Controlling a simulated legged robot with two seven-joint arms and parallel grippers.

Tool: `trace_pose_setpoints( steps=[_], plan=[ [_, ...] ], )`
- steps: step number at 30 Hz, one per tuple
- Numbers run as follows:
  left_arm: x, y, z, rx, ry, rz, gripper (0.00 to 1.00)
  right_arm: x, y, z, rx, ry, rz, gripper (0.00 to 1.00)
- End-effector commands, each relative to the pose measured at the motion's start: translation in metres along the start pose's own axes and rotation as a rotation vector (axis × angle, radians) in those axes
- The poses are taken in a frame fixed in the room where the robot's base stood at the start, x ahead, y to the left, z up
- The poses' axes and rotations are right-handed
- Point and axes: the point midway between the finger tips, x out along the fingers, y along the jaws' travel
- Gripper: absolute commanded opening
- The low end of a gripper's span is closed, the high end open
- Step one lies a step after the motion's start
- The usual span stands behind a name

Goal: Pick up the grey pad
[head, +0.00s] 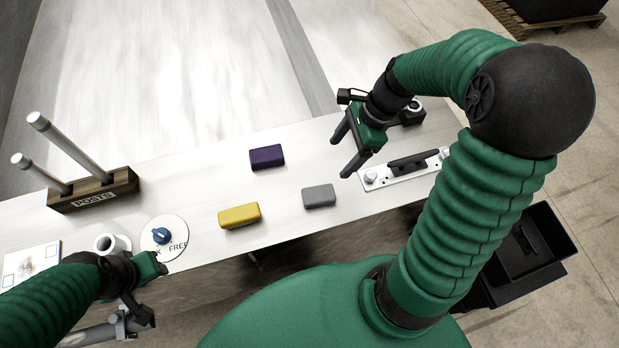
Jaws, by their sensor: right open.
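The grey pad (319,196) is a small rounded block lying on the white bench, right of the middle of the head view. My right gripper (341,158) is open and empty. It shows above and to the right of the grey pad in the picture, apart from it, its two dark fingers pointing left and down. My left gripper (152,290) is at the lower left, near the bench's front edge. Its fingers do not show clearly, so I cannot tell how they stand.
A purple block (267,157) and a yellow block (240,216) lie near the grey pad. A white plate with a black handle (408,163) is at right. A blue knob (161,236) on a dial, a white cup (107,245) and a wooden post holder (95,195) stand left.

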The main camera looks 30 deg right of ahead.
Motion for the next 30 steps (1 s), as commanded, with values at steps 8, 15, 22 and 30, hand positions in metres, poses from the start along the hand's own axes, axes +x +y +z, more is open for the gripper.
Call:
trace_pose_setpoints(
  steps=[8, 15, 22, 30],
  plan=[
    [-0.011, 0.0, -0.002, 0.0, -0.001, 0.0, 0.36, 0.072, -0.002, 0.001, 0.003, -0.004, 0.011, 0.76],
    [-0.015, 0.0, -0.003, 0.0, 0.0, 0.0, 0.36, 0.108, -0.003, 0.0, 0.001, -0.001, 0.008, 0.76],
    [-0.031, 0.0, -0.007, 0.0, 0.0, 0.0, 0.36, 0.14, 0.007, -0.003, 0.001, -0.004, 0.009, 0.76],
    [-0.032, 0.0, -0.007, 0.0, 0.0, 0.0, 0.36, 0.159, 0.004, -0.004, 0.0, 0.002, 0.003, 0.76]
  ],
)
